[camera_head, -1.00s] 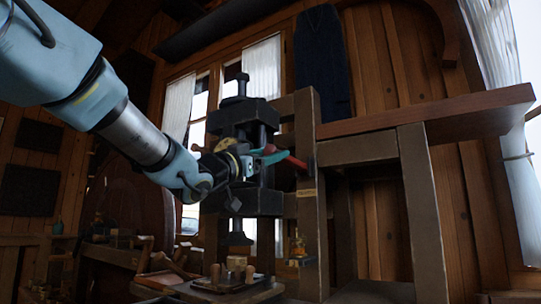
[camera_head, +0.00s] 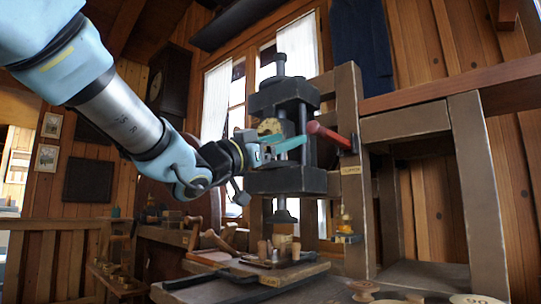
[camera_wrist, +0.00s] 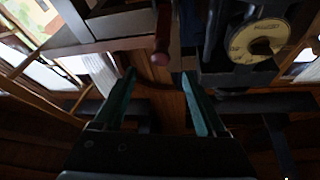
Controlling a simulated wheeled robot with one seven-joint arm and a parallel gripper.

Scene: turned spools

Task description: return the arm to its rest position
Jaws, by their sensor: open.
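My gripper (camera_head: 302,143) has teal fingers and is at the end of my pale blue arm, raised in front of the black screw press (camera_head: 285,180). In the wrist view the two fingers (camera_wrist: 158,82) stand apart with nothing between them. A red-tipped handle (camera_head: 328,133) is just beyond the fingers in the head view. It also shows above the gap in the wrist view (camera_wrist: 161,42). The arm reaches in from the upper left.
The press stands beside a wooden frame (camera_head: 351,200) with a shelf (camera_head: 450,88) to the right. Below lies a bench with a board (camera_head: 297,273) bearing small wooden pieces, and spools (camera_head: 365,290) at its front. A pale disc (camera_head: 270,127) is on the press, behind my wrist.

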